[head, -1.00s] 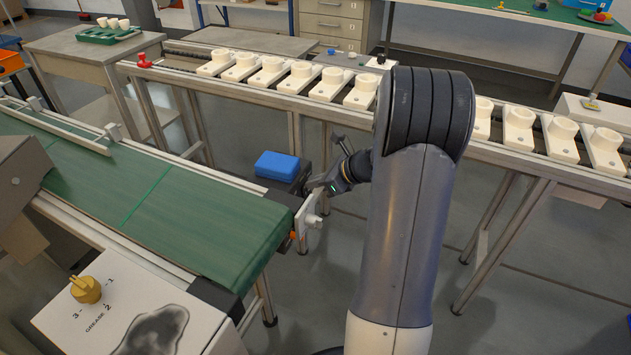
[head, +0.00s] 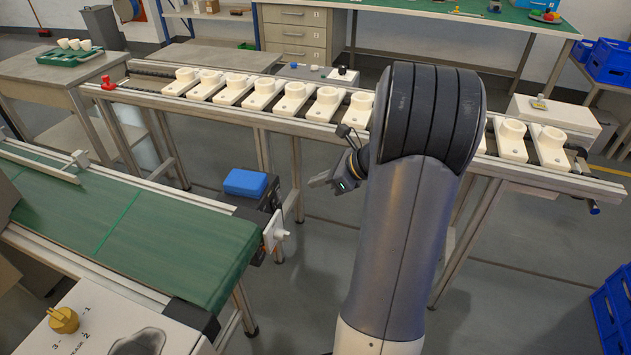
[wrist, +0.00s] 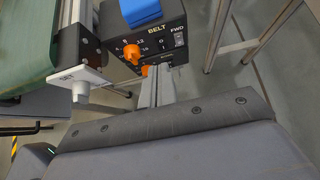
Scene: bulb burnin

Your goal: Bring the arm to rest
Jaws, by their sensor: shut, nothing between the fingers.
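My gripper (head: 322,179) shows in the head view, left of my thick upper arm link, in the gap between the green conveyor and the rail of white holders. It is small there; it is shut and holds nothing. In the wrist view, a broad grey part of my own arm fills the bottom. Beyond it is the belt control box (wrist: 158,38) with an orange knob (wrist: 131,54) and the lettering BELT and FWD. A white block with a round knob (wrist: 80,91) is beside it.
The green conveyor belt (head: 130,230) lies at left. A blue box (head: 245,183) sits on the dark unit at its end. The rail (head: 190,97) with several white holders crosses behind my arm. Blue crates (head: 612,310) stand at right. Grey floor is open around my arm.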

